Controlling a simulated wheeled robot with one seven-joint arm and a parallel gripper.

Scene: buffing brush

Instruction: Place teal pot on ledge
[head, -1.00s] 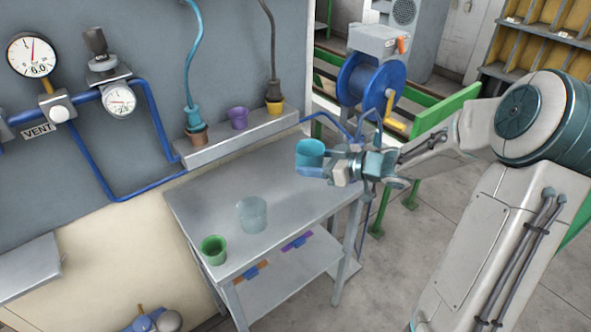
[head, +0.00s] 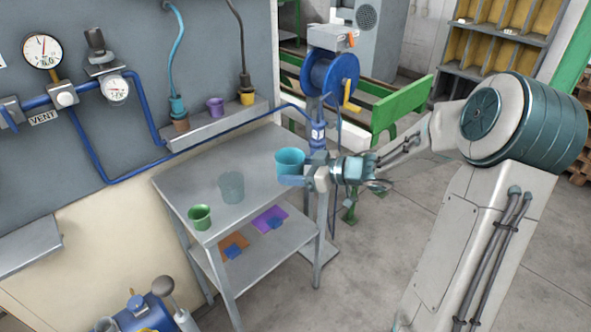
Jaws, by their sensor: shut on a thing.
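The teal pot (head: 289,162) is upright in my gripper (head: 298,178), which is shut on it from the right. Gripper and pot appear over the right end of the grey table, apart from the ledge. The grey ledge (head: 220,126) runs along the wall behind the table. On it stand a brown pot (head: 181,125) below a teal hose end, a purple pot (head: 215,108) and a yellow pot (head: 247,98) below a dark hose end. The far finger is hidden by the pot.
The grey table (head: 260,190) holds a green pot (head: 200,218) and a see-through greyish-teal pot (head: 231,187). Its lower shelf (head: 250,265) has orange and purple sheets. A blue reel (head: 335,78) and a green rail (head: 400,108) stand behind my arm.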

